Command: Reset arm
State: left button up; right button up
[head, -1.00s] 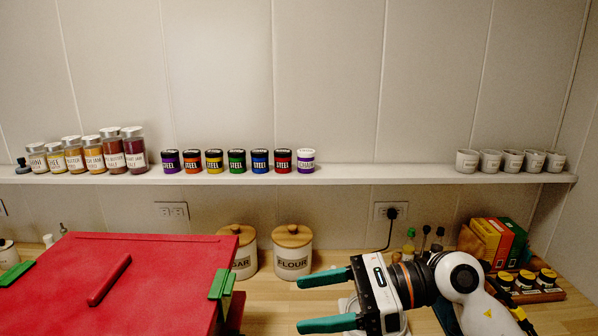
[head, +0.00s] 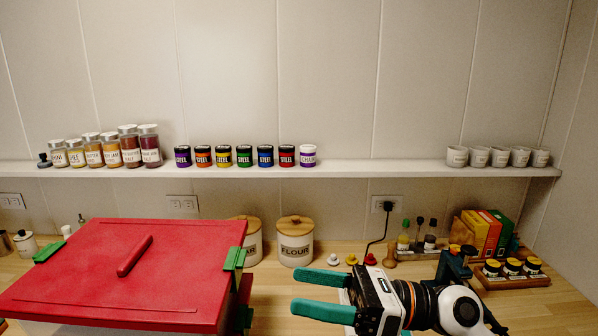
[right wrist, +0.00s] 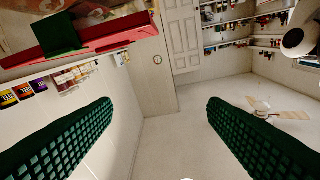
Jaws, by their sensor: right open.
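My right gripper (head: 297,292) is open and empty above the counter at the lower right of the head view, with its two green fingers pointing left. In the right wrist view the gripper (right wrist: 160,105) shows its two textured fingers wide apart with nothing between them. My left gripper is not in view. A large box with a red lid (head: 180,260) and green clips stands on the counter to the left, apart from the right gripper's fingertips.
A flour canister (head: 295,243) stands behind the gripper. A spice rack (head: 515,282) and several boxes (head: 485,232) stand at the right. A white wall shelf (head: 380,171) carries jars and small pots. Bare counter (head: 270,300) lies between the box and the gripper.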

jog(key=w+d+f+m+t+h, duration=0.15)
jog(key=d+m+t+h, duration=0.3)
jog(key=m+t, duration=0.75)
jog(key=w+d+r+m+t+h, duration=0.1)
jog(key=w+d+m+t+h, duration=0.45)
jog(key=m, duration=1.05)
jog(key=s+d+f+m+g+h, duration=0.1)
jog(key=s+d+f+m+h, duration=0.3)
jog(key=f+m, duration=0.45)
jog(key=s+d+f+m+g+h, duration=0.1)
jog(key=d+f+m+g+h, duration=0.1)
jog(key=d+f+m+h, duration=0.6)
jog(key=s+a+f+m+g+y, duration=0.1)
jog(key=s+a+f+m+g, duration=0.1)
jog(key=s+f+g, duration=0.6)
jog(key=s+a+f+m+g+y, duration=0.15)
jog(key=s+f+g, duration=0.25)
jog(key=s+f, duration=0.8)
notch_tip(320, 180, down, 23)
jog(key=s+g, duration=0.2)
jog(key=s+d+f, duration=0.3)
jog(key=s+f, duration=1.3)
jog(key=f, duration=0.2)
jog(key=shift+s+g, duration=0.25)
jog(key=shift+g, duration=0.2)
